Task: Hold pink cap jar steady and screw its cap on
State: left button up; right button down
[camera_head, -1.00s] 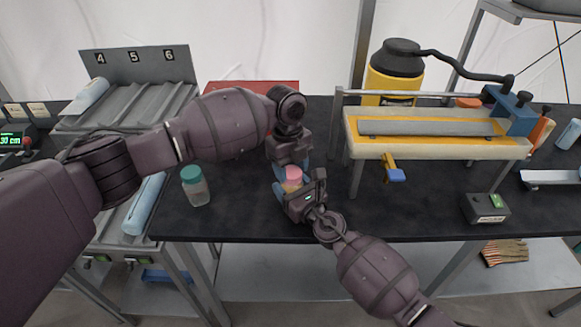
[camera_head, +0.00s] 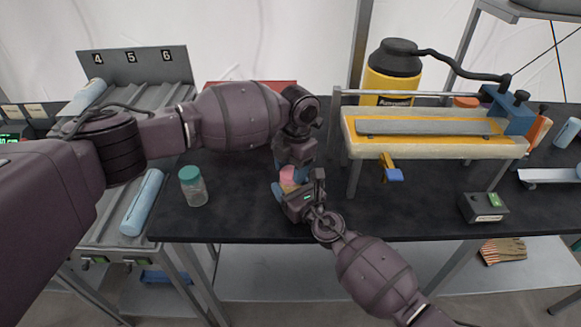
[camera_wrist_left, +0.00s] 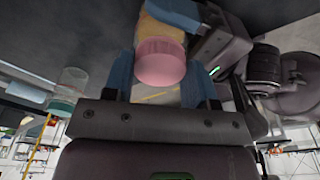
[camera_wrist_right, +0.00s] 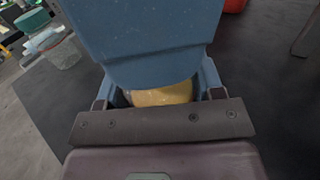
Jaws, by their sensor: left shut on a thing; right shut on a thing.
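The pink cap (camera_head: 287,174) sits on top of the jar with yellowish contents (camera_head: 289,187), near the table's front edge. My left gripper (camera_head: 291,170) reaches down from above and is shut on the pink cap, which shows between its blue fingers in the left wrist view (camera_wrist_left: 160,62). My right gripper (camera_head: 287,190) comes from the front right and is shut on the jar body. In the right wrist view a blue finger hides most of the jar; only a yellow strip (camera_wrist_right: 162,95) shows. I cannot tell how far the cap is turned.
A teal-lidded clear jar (camera_head: 193,186) stands to the left on the dark table (camera_head: 240,220). A sealing device (camera_head: 435,140) and a yellow canister (camera_head: 390,80) stand to the right. A sloped rack (camera_head: 140,85) with pale blue rolls is at the left.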

pick_arm(q)
jog(key=shift+m, duration=0.7)
jog(key=o, duration=0.9)
jog(key=shift+r, duration=0.1)
jog(key=shift+r, duration=2.15)
jog(key=shift+c, duration=0.4)
